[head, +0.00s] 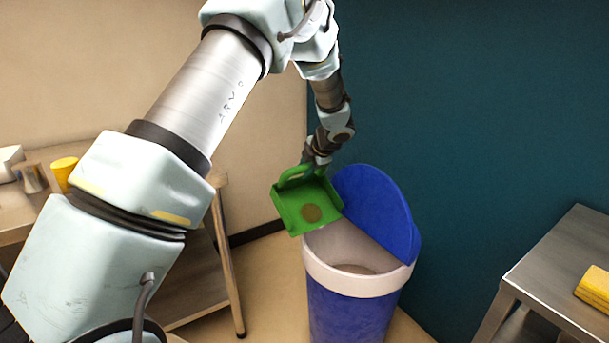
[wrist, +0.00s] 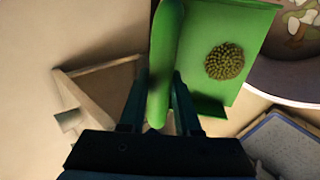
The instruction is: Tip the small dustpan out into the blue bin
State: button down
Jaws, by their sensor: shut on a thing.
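A green dustpan (head: 292,209) hangs from my gripper (head: 318,160), which is shut on its handle. The dustpan is tilted and sits at the upper left of the blue bin (head: 349,312). A small round heap of brownish-green beans (head: 311,213) lies on the pan. In the wrist view the dustpan (wrist: 205,25) and the bean heap (wrist: 224,62) show above my gripper (wrist: 157,100). The bin has a white rim (head: 345,280) and its blue lid (head: 375,205) stands open at the back. Something pale lies inside the bin.
A steel-topped table (head: 555,270) with a yellow block (head: 594,288) stands at the right. At the left, a wooden table (head: 222,180) holds a yellow item (head: 64,172) and a metal container (head: 31,177). A dark teal wall is behind the bin.

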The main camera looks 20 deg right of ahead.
jog(key=shift+s+d+r+t+y+b, duration=0.15)
jog(key=shift+s+t+b, duration=0.45)
jog(key=shift+b, duration=1.8)
jog(key=shift+s+d+r+t+y+b, duration=0.1)
jog(key=shift+s+t+b, duration=0.55)
jog(key=shift+b, duration=1.75)
jog(key=shift+s+d+r+t+y+b, duration=0.15)
jog(key=shift+s+t+b, duration=0.45)
jog(key=shift+b, duration=1.8)
jog(key=s+d+f+t+y+b, duration=0.1)
jog(key=s+f+t+b, duration=0.2)
jog(key=b, duration=1)
jog(key=s+d+f+t+b, duration=0.1)
jog(key=s+f+t+b, duration=0.2)
jog(key=s+t+b, duration=0.4)
jog(key=s+b, duration=0.3)
jog(key=b, duration=0.4)
jog(key=shift+s+d+f+y, duration=0.15)
jog(key=shift+d+f+y, duration=0.1)
jog(key=shift+f+y, duration=0.15)
jog(key=shift+r, duration=0.15)
